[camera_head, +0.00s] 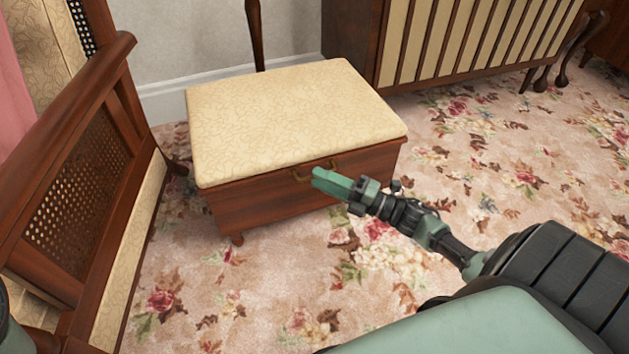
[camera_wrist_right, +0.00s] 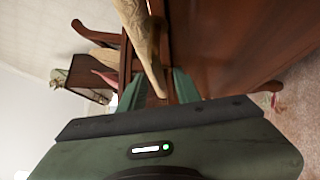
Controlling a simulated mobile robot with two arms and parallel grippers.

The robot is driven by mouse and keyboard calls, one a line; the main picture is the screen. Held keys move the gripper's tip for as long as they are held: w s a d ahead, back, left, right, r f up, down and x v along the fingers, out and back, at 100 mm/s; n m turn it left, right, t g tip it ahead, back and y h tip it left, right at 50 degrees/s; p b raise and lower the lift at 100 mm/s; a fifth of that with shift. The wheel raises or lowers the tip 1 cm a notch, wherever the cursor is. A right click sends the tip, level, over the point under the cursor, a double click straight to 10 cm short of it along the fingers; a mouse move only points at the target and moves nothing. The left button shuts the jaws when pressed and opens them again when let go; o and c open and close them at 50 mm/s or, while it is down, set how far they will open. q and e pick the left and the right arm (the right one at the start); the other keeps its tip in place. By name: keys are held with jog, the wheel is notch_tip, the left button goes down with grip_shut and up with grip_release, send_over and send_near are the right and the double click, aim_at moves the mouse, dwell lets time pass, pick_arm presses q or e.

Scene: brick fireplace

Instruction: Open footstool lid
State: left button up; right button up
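The footstool (camera_head: 265,205) is a dark wooden box on short legs, with a cream patterned padded lid (camera_head: 290,110). The lid lies flat and closed on the box. A small brass handle (camera_head: 302,174) is on its front face, partly hidden by my right gripper (camera_head: 322,181). The right fingertips are at the front face, beside the handle; contact cannot be told. In the right wrist view my right gripper (camera_wrist_right: 158,92) has its green fingers apart, with the cream padded edge (camera_wrist_right: 143,42) showing between them and the wood (camera_wrist_right: 225,45) to the right. My left gripper is not in view.
A wooden chair with woven cane panels (camera_head: 80,195) stands close on the left. A slatted wooden cabinet (camera_head: 450,40) stands behind the footstool at the right. Floral carpet (camera_head: 480,160) is clear to the right and in front.

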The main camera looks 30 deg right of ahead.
jog(key=shift+x, duration=1.15)
jog(key=shift+c, duration=0.3)
grip_shut()
dwell(0.3)
